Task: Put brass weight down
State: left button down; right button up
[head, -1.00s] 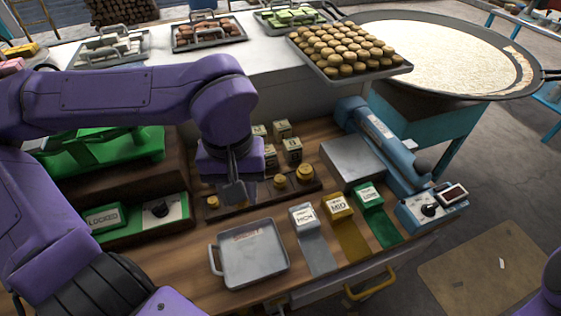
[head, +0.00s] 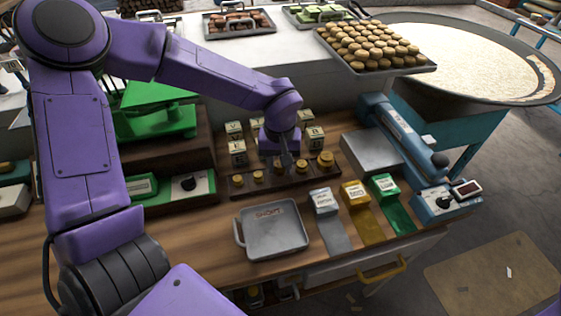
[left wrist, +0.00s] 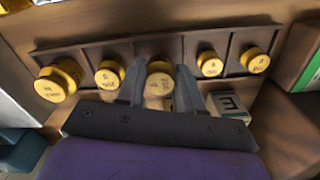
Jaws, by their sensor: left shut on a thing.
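The dark weight rack (head: 232,193) lies on the wooden bench, with brass weights in a row. My left gripper (head: 286,161) reaches down at the rack's middle compartment. In the left wrist view its fingers (left wrist: 159,88) are shut on the middle brass weight (left wrist: 159,76), one finger on each side. That weight is at the middle compartment; whether it touches the rack floor cannot be told. Two weights (left wrist: 57,80) (left wrist: 108,74) stand to its left and two smaller ones (left wrist: 210,63) (left wrist: 254,60) to its right. My right gripper is out of view.
Cream labelled blocks (head: 236,148) stand behind the rack. A grey metal tray (head: 274,232) lies in front. Grey, yellow and green labelled pieces (head: 354,192) are right of it. A green scale (head: 155,120) stands left, and a blue device (head: 405,140) right.

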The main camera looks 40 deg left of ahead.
aim_at(279, 165)
pick_arm(q)
jog(key=shift+s+r, duration=0.25)
jog(key=shift+s, duration=0.15)
jog(key=shift+w+f, duration=0.55)
jog(key=shift+f, duration=0.1)
jog(key=shift+s+f, duration=0.1)
jog(key=shift+s, duration=0.15)
jog(key=c, duration=0.7)
grip_release()
jog(key=shift+c, duration=0.2)
notch_tip(279, 165, up, 13)
jog(key=shift+b, duration=0.4)
